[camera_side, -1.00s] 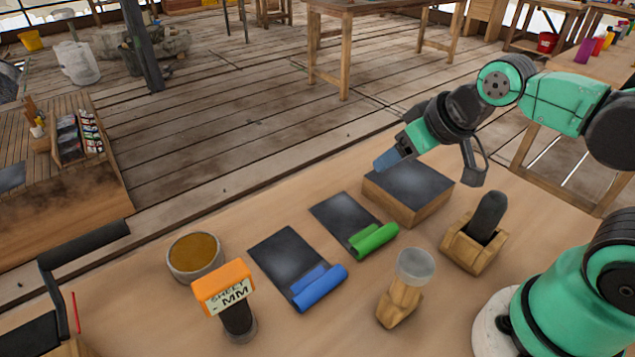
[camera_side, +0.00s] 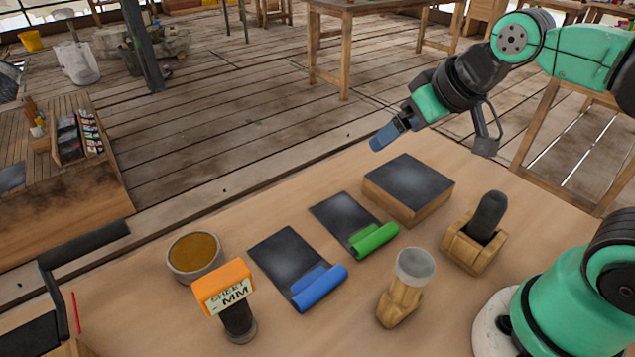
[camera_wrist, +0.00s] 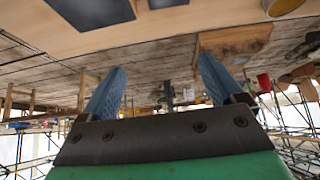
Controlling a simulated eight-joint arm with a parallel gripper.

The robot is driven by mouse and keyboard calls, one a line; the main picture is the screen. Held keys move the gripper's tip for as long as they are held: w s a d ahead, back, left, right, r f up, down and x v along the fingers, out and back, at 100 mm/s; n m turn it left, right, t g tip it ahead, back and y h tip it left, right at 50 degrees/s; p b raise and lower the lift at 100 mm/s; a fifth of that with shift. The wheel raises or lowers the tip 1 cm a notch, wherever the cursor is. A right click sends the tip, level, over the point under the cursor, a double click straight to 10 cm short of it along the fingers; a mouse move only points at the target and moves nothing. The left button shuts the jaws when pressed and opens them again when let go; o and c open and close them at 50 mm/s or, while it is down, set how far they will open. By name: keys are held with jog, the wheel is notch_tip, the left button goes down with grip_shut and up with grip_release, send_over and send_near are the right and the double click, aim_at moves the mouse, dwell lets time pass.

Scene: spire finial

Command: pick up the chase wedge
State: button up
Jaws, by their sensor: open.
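The wooden piece with a pale grey round top (camera_side: 404,290) stands on the near part of the bench in the side view. It looks like the chase wedge, but I cannot be certain. My gripper (camera_side: 385,137) is high above the bench's far edge, behind the black-topped block and well away from the wooden piece. In the wrist view its two blue fingers (camera_wrist: 160,88) are spread wide with nothing between them. The wooden piece does not show in the wrist view.
A black-topped wooden block (camera_side: 408,188) and a wooden cradle holding a dark rounded piece (camera_side: 487,218) stand at right. Dark sheets with a green roll (camera_side: 374,240) and a blue roll (camera_side: 320,288) lie mid-bench. A round tub (camera_side: 194,256) and an orange-topped tool (camera_side: 224,288) stand left.

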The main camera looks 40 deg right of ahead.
jog(key=s+a+n+g+y, duration=0.1)
jog(key=s+a+n+g, duration=0.1)
jog(key=s+a+g, duration=0.35)
jog(key=r+g+h, duration=0.1)
jog(key=g, duration=0.1)
send_over(411, 279)
jog(key=d, duration=0.2)
jog(key=shift+w+a+r+n, duration=0.1)
jog(key=shift+w+a+n, duration=0.1)
jog(key=shift+n, duration=0.1)
jog(key=f, duration=0.6)
jog(key=shift+w+d+f, duration=0.1)
jog(key=shift+w+f, duration=0.05)
jog(key=shift+w, duration=0.05)
jog(key=shift+f, duration=3.4)
grip_shut()
